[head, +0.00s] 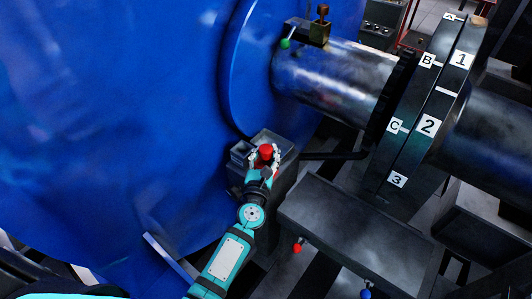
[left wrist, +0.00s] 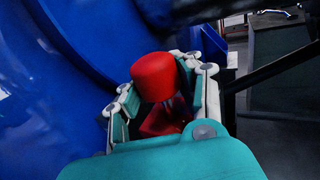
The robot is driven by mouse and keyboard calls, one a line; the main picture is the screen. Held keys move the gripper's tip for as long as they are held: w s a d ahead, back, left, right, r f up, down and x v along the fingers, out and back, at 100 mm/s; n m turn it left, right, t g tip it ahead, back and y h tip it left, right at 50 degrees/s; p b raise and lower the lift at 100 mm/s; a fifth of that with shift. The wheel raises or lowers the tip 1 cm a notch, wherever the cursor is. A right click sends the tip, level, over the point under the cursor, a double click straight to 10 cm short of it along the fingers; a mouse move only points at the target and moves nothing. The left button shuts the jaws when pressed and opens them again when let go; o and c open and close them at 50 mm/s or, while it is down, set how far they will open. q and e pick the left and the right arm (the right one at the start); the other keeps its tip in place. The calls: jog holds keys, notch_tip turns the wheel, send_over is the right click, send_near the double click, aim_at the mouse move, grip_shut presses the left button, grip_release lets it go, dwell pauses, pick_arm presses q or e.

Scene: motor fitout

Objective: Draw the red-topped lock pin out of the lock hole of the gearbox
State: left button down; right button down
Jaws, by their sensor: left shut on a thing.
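The lock pin with its red top (head: 266,151) is at the grey block (head: 285,176) beside the big blue gearbox housing (head: 130,110). My left gripper (head: 264,157) is shut on the pin, its fingers on either side just below the red cap. In the left wrist view the red cap (left wrist: 154,76) stands up between the finger pads of the gripper (left wrist: 163,105). More red shows lower between the fingers. The pin's lower end and the lock hole are hidden, so I cannot tell how deep the pin sits. My right gripper is not in view.
A shaft (head: 335,80) runs from the housing to a coupling (head: 430,110) with numbered and lettered labels. A green-knobbed lever (head: 285,43) sits above the shaft. A dark tray (head: 355,230) with red and blue knobs below it stands right of my left arm.

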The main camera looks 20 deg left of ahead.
aim_at(265, 147)
pick_arm(q)
jog(key=shift+r+p, duration=1.05)
jog(key=shift+r, duration=0.25)
jog(key=shift+r+p, duration=1.1)
jog(key=shift+r, duration=0.15)
